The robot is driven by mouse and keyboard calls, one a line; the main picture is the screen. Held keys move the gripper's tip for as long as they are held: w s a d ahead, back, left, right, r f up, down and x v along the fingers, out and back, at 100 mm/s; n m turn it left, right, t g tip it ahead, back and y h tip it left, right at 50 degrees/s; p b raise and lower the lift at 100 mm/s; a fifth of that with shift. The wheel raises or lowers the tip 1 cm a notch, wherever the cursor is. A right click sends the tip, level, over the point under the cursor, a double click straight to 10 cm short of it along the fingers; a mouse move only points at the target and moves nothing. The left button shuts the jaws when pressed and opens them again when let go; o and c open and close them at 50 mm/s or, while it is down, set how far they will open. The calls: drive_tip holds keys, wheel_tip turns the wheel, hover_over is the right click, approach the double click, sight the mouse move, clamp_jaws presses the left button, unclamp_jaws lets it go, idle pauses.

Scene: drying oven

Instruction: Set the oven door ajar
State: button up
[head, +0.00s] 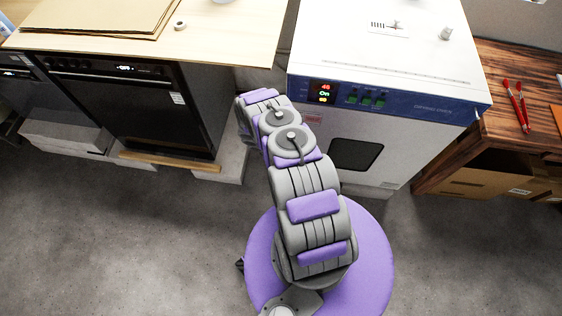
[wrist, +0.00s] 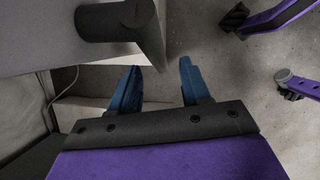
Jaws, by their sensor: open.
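The white drying oven (head: 385,125) stands right of centre in the head view, with a blue control strip, lit display and dark door window (head: 355,154). Its door looks shut, though my arm covers the left part of its front. In the wrist view, a dark rounded handle (wrist: 103,22) juts from a pale panel (wrist: 40,35) at the upper left. My gripper (wrist: 159,66) is open, with two blue fingers apart and nothing between them. The handle lies just beyond and left of the fingertips, apart from them. My gripper is hidden behind my arm in the head view.
A black built-in appliance (head: 135,105) under a wooden counter (head: 225,35) stands left of the oven. A dark wooden table (head: 495,100) with red-handled pliers (head: 516,104) stands to the right, cardboard boxes (head: 490,183) beneath it. The grey floor (head: 120,240) in front is clear.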

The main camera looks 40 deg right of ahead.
drive_tip(key=x, duration=0.2)
drive_tip(key=d+b+x, duration=0.1)
drive_tip(key=x, duration=0.2)
drive_tip(key=shift+r, duration=0.15)
drive_tip(key=shift+a+r, duration=0.1)
drive_tip(key=shift+a, duration=0.45)
drive_tip(key=shift+d, duration=0.5)
drive_tip(key=c, duration=0.6)
drive_tip(key=shift+a, duration=0.15)
drive_tip(key=shift+c, duration=1.2)
drive_tip(key=shift+w, duration=0.1)
clamp_jaws()
